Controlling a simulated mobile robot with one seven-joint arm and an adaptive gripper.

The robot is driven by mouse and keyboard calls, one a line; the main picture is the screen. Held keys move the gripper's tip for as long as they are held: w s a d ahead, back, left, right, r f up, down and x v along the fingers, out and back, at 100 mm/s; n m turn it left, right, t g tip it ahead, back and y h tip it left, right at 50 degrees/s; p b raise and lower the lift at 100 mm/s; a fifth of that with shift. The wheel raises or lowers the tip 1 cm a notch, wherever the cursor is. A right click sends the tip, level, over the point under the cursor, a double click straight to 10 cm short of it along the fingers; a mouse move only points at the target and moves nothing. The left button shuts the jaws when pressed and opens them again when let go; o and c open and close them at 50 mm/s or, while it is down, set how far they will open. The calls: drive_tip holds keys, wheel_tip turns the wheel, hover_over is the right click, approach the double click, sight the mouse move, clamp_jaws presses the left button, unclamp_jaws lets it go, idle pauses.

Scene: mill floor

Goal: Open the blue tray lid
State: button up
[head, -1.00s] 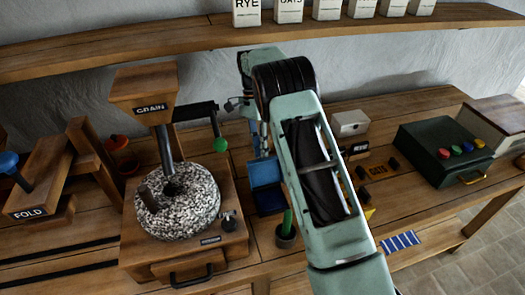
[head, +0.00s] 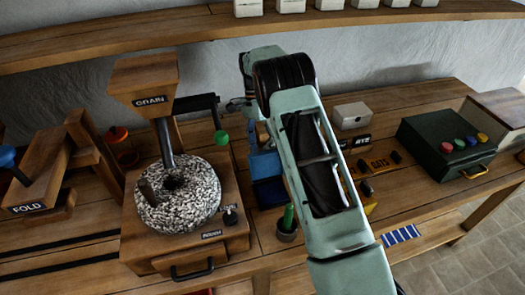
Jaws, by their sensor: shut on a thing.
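The blue tray (head: 271,193) sits on the bench right of the stone mill, partly covered by my arm. Its blue lid (head: 264,165) stands raised at the back of the tray, and the dark blue inside shows in front of it. My gripper (head: 253,133) is at the lid's upper edge, small and partly hidden behind my forearm. It is shut on the lid, though the fingertips' exact contact is hard to see.
The grain mill (head: 178,196) stands close on the left, with a green-knobbed crank (head: 221,137) near my gripper. A pot with a green handle (head: 287,228) stands in front of the tray. A white box (head: 351,115) and a dark green case (head: 445,145) are to the right.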

drive_tip(key=shift+a+f, duration=0.25)
drive_tip(key=shift+c, duration=0.2)
